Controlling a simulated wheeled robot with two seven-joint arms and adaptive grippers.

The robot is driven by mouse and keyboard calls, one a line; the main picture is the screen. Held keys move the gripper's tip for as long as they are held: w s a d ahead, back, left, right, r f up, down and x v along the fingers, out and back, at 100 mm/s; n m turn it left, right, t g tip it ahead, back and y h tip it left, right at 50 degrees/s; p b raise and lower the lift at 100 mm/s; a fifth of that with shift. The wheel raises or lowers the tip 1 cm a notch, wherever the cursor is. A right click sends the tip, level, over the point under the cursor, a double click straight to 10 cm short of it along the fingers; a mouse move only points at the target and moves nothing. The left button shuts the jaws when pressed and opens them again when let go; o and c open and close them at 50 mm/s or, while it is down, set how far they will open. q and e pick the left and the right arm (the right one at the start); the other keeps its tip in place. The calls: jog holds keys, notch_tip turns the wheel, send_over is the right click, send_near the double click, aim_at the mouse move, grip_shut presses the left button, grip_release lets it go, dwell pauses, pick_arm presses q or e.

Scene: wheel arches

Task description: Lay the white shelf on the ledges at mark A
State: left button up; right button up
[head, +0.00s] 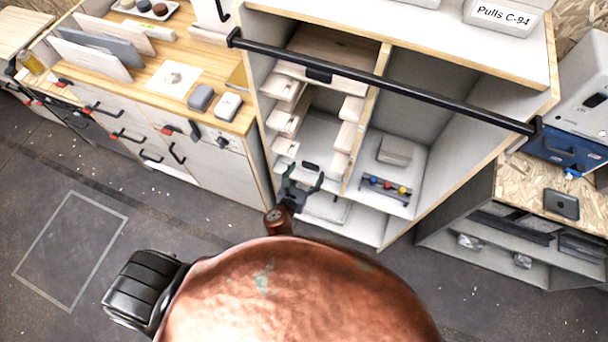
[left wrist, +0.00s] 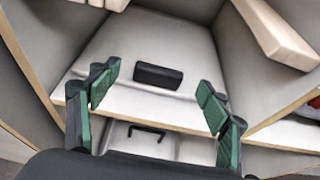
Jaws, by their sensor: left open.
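A white panel with a black grip, apparently the white shelf (head: 320,138), lies low in the left bay of the cabinet. In the left wrist view the shelf (left wrist: 150,50) lies flat, its black grip (left wrist: 158,76) near the front edge. Pale ledges (head: 285,121) line both side walls above it; a right-hand ledge (left wrist: 275,35) shows close. Mark A is not legible. My left gripper (head: 303,183) is open and empty at the bay's front. In the wrist view its fingertips (left wrist: 158,92) stand either side of the grip, apparently apart from it. My right gripper is not in view.
A dark bar (head: 400,85) crosses the cabinet front. A wooden panel (head: 330,50) sits high in the bay. The right bay holds a grey box (head: 396,150) and a rack with coloured balls (head: 386,188). A lower panel with a handle (left wrist: 147,130) lies beneath.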

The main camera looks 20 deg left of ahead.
aim_at(310, 167)
pick_arm(q)
jog(key=b+x, duration=0.1)
jog(key=x, duration=0.3)
jog(key=shift+f, duration=0.2)
jog(key=shift+x, duration=0.85)
jog(key=shift+r, duration=0.1)
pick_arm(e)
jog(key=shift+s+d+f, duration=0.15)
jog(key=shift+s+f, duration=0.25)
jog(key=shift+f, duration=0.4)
pick_arm(q)
jog(key=shift+c, duration=0.6)
